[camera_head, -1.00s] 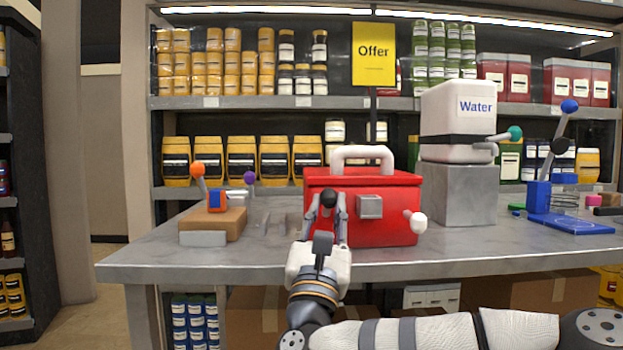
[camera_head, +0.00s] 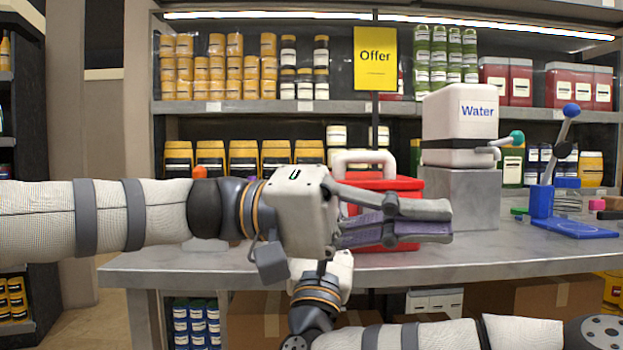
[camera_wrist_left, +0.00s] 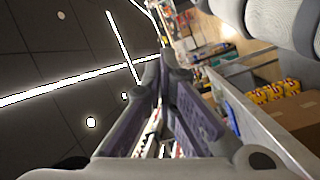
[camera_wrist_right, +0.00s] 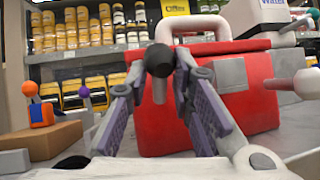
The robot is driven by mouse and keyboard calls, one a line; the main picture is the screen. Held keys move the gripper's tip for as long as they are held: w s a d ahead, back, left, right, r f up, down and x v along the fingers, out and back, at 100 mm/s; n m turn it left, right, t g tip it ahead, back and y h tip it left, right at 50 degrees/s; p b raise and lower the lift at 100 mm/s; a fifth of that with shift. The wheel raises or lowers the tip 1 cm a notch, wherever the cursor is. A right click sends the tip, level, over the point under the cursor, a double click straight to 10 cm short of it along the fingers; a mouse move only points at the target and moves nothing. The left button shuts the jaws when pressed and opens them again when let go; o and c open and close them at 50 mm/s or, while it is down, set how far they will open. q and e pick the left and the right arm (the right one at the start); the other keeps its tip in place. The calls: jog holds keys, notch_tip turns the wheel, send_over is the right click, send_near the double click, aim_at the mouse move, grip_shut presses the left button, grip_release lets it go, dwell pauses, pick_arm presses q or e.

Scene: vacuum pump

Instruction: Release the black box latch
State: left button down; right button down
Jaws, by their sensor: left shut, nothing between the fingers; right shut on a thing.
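The red box (camera_head: 405,184) with a white handle (camera_head: 365,159) stands on the table, its front largely hidden behind my left gripper in the head view. In the right wrist view its front (camera_wrist_right: 245,112) shows the black latch knob (camera_wrist_right: 159,60), a grey plate (camera_wrist_right: 230,75) and a white knob (camera_wrist_right: 306,83). My right gripper (camera_wrist_right: 157,72) is shut on the black latch; its fingertips meet around the knob. My left gripper (camera_head: 447,221) is shut and empty, crossing in front of the box and pointing right. Its closed fingers (camera_wrist_left: 162,62) show in the left wrist view.
A white Water container (camera_head: 460,115) stands on a grey block (camera_head: 470,198) right of the box. Farther right is a blue lever stand (camera_head: 572,223). A brown block (camera_wrist_right: 40,141) with orange and purple knobs stands left of the box. Stocked shelves stand behind.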

pick_arm(q)
jog(key=w+a+r+m+t, duration=0.9)
jog(key=w+a+r+m, duration=0.4)
jog(key=a+m, duration=0.35)
jog(key=w+d+f+n+t+y, duration=0.3)
jog(key=w+d+f+n+y, duration=0.1)
jog(key=n, duration=1)
jog(key=w+d+f+n+t+y, duration=0.3)
jog(key=w+d+f+n+y, duration=0.1)
jog(key=n, duration=1.1)
jog(key=shift+w+f+y, duration=0.8)
jog(key=shift+f+y, duration=0.5)
jog(key=shift+f, duration=0.55)
